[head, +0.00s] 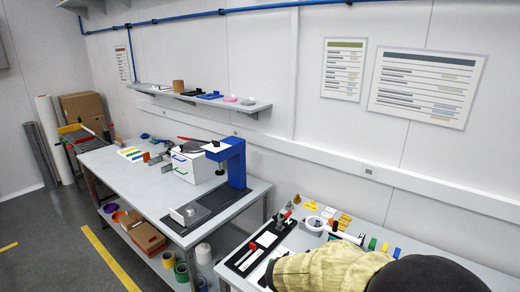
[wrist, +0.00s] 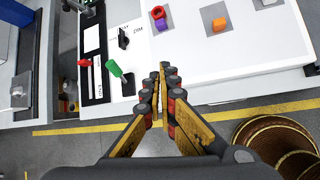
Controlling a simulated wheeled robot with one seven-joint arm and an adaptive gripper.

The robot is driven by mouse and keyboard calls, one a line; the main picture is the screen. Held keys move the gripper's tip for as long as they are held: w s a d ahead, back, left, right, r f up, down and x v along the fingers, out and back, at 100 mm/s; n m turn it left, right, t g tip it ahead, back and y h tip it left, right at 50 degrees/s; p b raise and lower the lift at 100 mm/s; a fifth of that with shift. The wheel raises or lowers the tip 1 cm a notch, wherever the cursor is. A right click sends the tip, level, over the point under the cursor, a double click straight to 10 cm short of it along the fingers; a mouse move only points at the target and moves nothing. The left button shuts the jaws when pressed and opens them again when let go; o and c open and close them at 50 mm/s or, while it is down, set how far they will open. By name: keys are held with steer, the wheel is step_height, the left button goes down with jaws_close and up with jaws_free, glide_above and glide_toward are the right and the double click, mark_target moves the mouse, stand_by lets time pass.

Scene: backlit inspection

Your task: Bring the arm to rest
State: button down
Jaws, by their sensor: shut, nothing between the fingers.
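My gripper (wrist: 160,80) is shut and empty in the wrist view. Its yellow and dark fingers meet just past the edge of a white worktop (wrist: 185,80), with floor showing below them. In the head view my arm, in a beige sleeve with a dark part, covers the bottom right and hides part of the nearer bench. My gripper cannot be made out there.
A blue stand (head: 236,160) rises from the left bench (head: 122,180).

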steer(key=s+d+r+m+g+b, duration=0.1)
steer(key=s+d+r+m+g, duration=0.2)
steer(key=s+m, duration=0.5)
steer(key=s+d+r+m+g+b, duration=0.1)
steer(key=s+d+r+m, duration=0.3)
steer(key=s+m, duration=0.45)
steer(key=s+r+m+t+y+b, duration=0.1)
steer(key=s+r+m+b, duration=0.1)
steer(key=s, duration=0.6)
steer(key=s+r+m+t+y+b, duration=0.1)
steer(key=s+r+m, duration=0.3)
steer(key=s+m, duration=0.3)
steer(key=shift+s+d+r+y+b, duration=0.25)
steer(key=shift+s+r+y+b, duration=0.15)
steer(key=shift+s, duration=0.05)
steer(key=shift+m, duration=0.25)
